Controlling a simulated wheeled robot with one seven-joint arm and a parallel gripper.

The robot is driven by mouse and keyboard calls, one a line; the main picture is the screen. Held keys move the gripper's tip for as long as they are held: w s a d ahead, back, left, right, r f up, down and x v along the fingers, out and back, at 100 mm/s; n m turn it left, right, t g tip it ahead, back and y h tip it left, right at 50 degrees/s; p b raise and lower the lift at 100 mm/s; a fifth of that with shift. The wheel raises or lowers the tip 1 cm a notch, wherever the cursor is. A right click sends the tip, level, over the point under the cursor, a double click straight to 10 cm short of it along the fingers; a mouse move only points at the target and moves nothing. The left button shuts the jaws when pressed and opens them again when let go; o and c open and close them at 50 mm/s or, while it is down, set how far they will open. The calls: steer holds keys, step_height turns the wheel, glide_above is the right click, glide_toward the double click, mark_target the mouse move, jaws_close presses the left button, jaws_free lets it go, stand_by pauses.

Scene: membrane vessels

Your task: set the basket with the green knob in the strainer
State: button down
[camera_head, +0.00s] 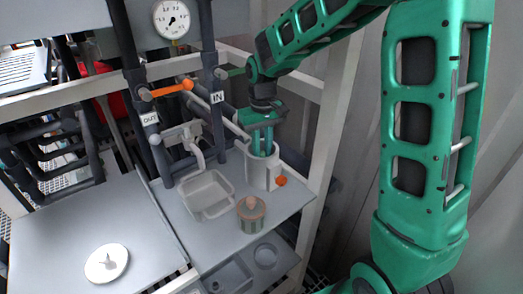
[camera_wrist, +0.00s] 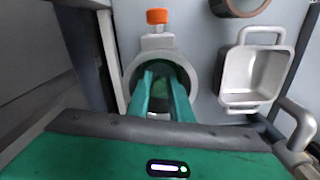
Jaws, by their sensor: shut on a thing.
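The strainer (camera_head: 262,172) is a white upright cylinder with an orange knob low on its side, standing at the right of the grey bench. It also shows in the wrist view (camera_wrist: 133,73), with its orange knob at the top. My gripper (camera_head: 262,146) points down, its green fingers reaching into the strainer's mouth. In the wrist view my gripper (camera_wrist: 162,74) is shut on the green-knobbed basket, inside the strainer's rim. The basket and its knob are mostly hidden by the fingers and the strainer wall; I cannot tell whether it is fully seated.
A basket-like cup with a pinkish knob (camera_head: 251,212) stands in front of the strainer. A pale tray (camera_head: 207,195) lies to the left. A white lid (camera_head: 106,263) lies on the left table. Pipes and a gauge (camera_head: 172,19) rise behind the bench.

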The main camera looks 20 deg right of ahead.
steer(key=shift+f, duration=0.15)
steer(key=c, duration=1.5)
jaws_free()
steer(key=shift+f, duration=0.1)
step_height(320, 180, up, 11)
steer(key=shift+f, duration=0.1)
